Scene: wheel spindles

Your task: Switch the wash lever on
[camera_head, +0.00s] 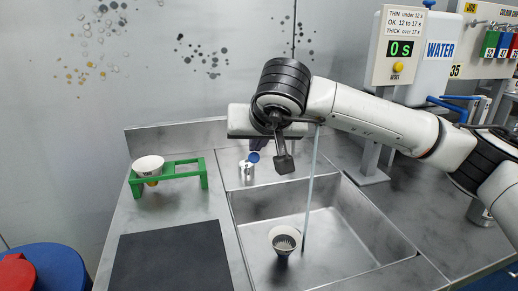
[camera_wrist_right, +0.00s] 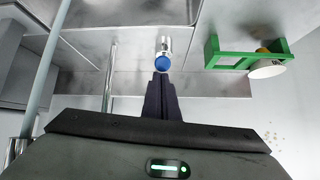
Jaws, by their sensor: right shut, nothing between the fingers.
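The wash lever appears to be the small metal fitting (camera_head: 246,171) with a blue round end (camera_head: 253,157), at the back rim of the sink. In the right wrist view its blue end (camera_wrist_right: 162,64) is right at the tips of my right gripper (camera_wrist_right: 162,76), and its metal part (camera_wrist_right: 164,44) lies beyond. I cannot tell whether they touch. My right gripper (camera_head: 257,150) is shut and empty, with dark fingers pointing down at the blue end. A pale blue straight column (camera_head: 311,190) stands in the sink; it looks like running water. My left gripper is not in view.
A cup (camera_head: 284,240) with a ribbed inside sits in the sink basin (camera_head: 345,240). A green stand (camera_head: 180,172) holds a white cup (camera_head: 148,166) at left. A dark mat (camera_head: 172,258) lies in front. A timer panel (camera_head: 398,48) reads 0 s, beside the WATER tank (camera_head: 440,50).

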